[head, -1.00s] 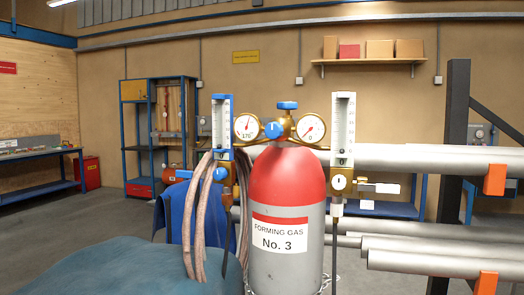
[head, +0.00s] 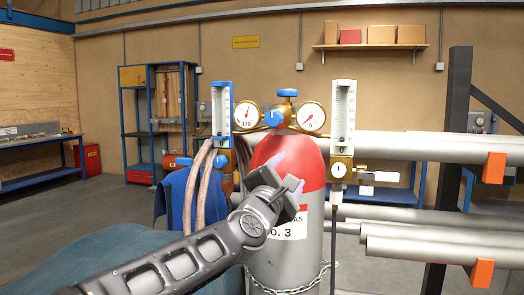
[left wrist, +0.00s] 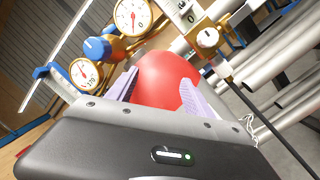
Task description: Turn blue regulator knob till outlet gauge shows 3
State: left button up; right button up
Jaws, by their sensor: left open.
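The blue regulator knob (head: 274,118) sits at the middle of the brass regulator, between two round white gauges. It also shows in the left wrist view (left wrist: 97,49). The left gauge (head: 247,114) is marked 170. The right gauge (head: 312,117) shows 0 and also appears in the left wrist view (left wrist: 132,15). My left gripper (head: 291,188) is in front of the red shoulder of the gas cylinder (head: 288,155), below the knob and apart from it. Its two pale fingers (left wrist: 160,88) are spread and empty. My right gripper is not in view.
A blue valve handwheel (head: 288,93) tops the regulator. Flowmeters stand on the left (head: 222,114) and right (head: 342,115), close beside the gauges. Pinkish hoses (head: 190,185) hang at the left. Grey pipes (head: 430,147) lie at the right. A chain (head: 290,291) crosses the cylinder.

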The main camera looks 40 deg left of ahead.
aim_at(272, 120)
pick_arm(q)
jog(key=s+a+r+n+y, duration=0.1)
jog(key=s+a+r+n, duration=0.2)
jog(key=s+r+n, duration=0.2)
jog(key=shift+a+r+n+t+y, duration=0.35)
jog(key=shift+r+n, duration=1.55)
jog(key=shift+n, duration=1.8)
jog(key=shift+w+d, duration=0.1)
jog(key=p+x, duration=0.1)
jog(key=x, duration=0.7)
jog(key=shift+w+r, duration=0.15)
jog(key=shift+w, duration=0.2)
jog(key=shift+c, duration=0.2)
grip_shut()
